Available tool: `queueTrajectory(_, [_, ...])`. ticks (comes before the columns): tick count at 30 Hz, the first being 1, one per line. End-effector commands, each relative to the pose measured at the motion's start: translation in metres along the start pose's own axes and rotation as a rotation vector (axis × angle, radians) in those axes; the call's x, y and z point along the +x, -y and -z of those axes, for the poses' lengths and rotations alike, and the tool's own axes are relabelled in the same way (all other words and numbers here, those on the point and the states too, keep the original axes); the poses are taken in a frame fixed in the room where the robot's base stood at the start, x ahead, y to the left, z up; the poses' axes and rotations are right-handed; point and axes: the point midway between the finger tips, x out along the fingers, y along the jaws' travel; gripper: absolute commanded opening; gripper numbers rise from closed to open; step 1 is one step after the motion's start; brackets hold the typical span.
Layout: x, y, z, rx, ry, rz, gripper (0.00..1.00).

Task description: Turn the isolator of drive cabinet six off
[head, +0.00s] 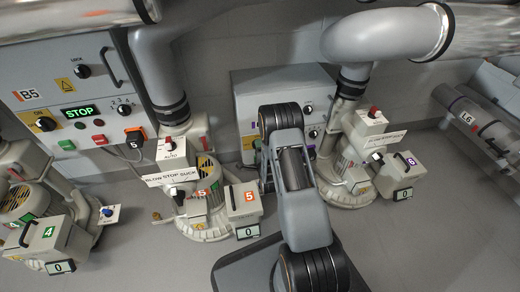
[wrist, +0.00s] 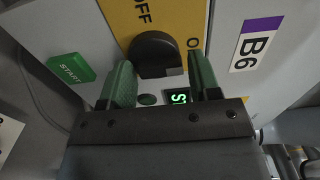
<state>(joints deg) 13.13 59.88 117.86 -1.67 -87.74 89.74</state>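The isolator of drive cabinet six is a black rotary knob (wrist: 155,45) on a yellow plate (wrist: 185,15) in the wrist view. "OFF" and the start of another word are printed on the plate. My gripper (wrist: 160,64) is open, its two green fingers pointing at the knob, one towards each side of its lower part. I cannot tell whether they touch it. A purple-edged B6 label (wrist: 257,43) is beside the plate. In the head view my arm hides the knob and gripper in front of the grey cabinet (head: 262,82).
A green START button (wrist: 71,68) and a partly hidden lit display (wrist: 179,97) are close to the fingers. In the head view, cabinet B5 (head: 35,75) is at left. Blowers five (head: 205,215) and six (head: 355,185) stand either side of my arm.

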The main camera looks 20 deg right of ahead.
Motion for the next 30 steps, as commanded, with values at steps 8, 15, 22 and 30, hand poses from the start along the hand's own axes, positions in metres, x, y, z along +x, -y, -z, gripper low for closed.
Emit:
queueTrajectory(8, [-0.0002, -0.0002, 0.0001, 0.0, 0.0, 0.0, 0.3])
queueTrajectory(15, [-0.0003, -0.0002, 0.0, -0.007, 0.0, 0.0, 0.21])
queueTrajectory(22, [-0.0003, -0.0003, -0.0005, -0.087, 0.0, 0.0, 0.21])
queueTrajectory(30, [-0.0004, -0.0007, -0.0017, -0.312, -0.001, -0.001, 0.21])
